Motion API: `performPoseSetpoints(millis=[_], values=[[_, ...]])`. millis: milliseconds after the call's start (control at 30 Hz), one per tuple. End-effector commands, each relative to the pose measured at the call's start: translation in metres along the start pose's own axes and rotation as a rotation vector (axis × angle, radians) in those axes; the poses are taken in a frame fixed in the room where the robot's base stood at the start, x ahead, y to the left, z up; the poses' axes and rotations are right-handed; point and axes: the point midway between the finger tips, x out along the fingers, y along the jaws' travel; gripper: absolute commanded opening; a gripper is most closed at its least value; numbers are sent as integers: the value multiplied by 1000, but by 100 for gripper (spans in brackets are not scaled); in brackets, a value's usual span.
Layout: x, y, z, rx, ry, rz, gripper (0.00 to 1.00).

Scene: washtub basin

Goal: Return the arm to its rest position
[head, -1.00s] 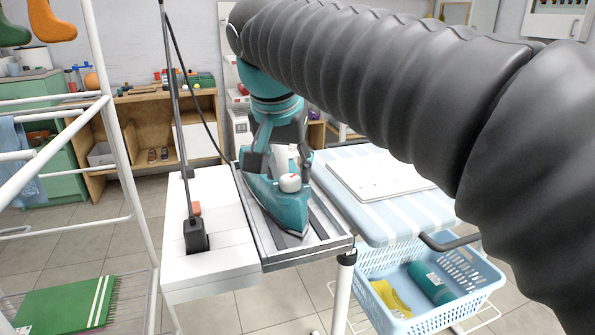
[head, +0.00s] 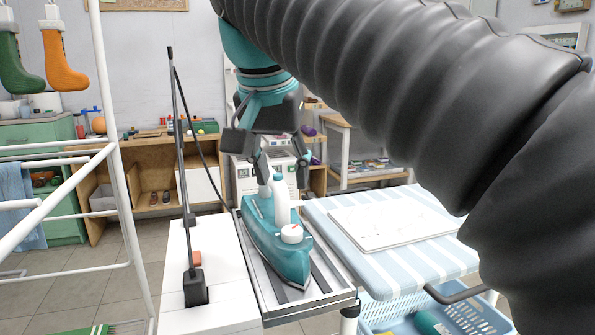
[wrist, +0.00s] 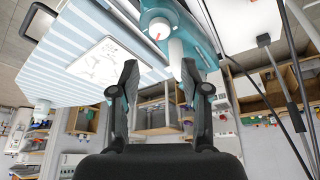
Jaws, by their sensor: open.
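My gripper (head: 277,163) is open and empty. In the head view it hangs above and behind the teal iron (head: 263,235), apart from its handle as far as I can see. The iron stands on a metal rest tray (head: 325,298) at the end of the ironing board. In the wrist view my two fingers (wrist: 157,85) are spread with nothing between them. The iron (wrist: 199,45) shows just beyond the fingertips, with its white knob and spout. My dark ribbed arm crosses the upper right of the head view and hides part of the room.
A striped ironing board (head: 405,265) with a white sheet (head: 385,227) lies to the right. A blue basket (head: 455,318) sits below it. A white stand with a black pole (head: 184,180) and cord is left of the iron. A white drying rack (head: 120,190) stands further left.

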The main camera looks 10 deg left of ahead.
Motion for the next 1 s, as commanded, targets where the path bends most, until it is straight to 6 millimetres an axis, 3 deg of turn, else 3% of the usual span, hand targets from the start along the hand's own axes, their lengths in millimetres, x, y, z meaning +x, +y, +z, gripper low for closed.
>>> performPoseSetpoints(millis=[167,267,467,667,800,1000], values=[[6,13,-1,-2,-1,1,46],[19,38,-1,-11,-1,-1,46],[60,110,16,-35,2,-12,46],[106,176,54,-45,17,-24,46],[141,216,91,-42,35,-29,46],[191,260,152,-28,68,-23,46]])
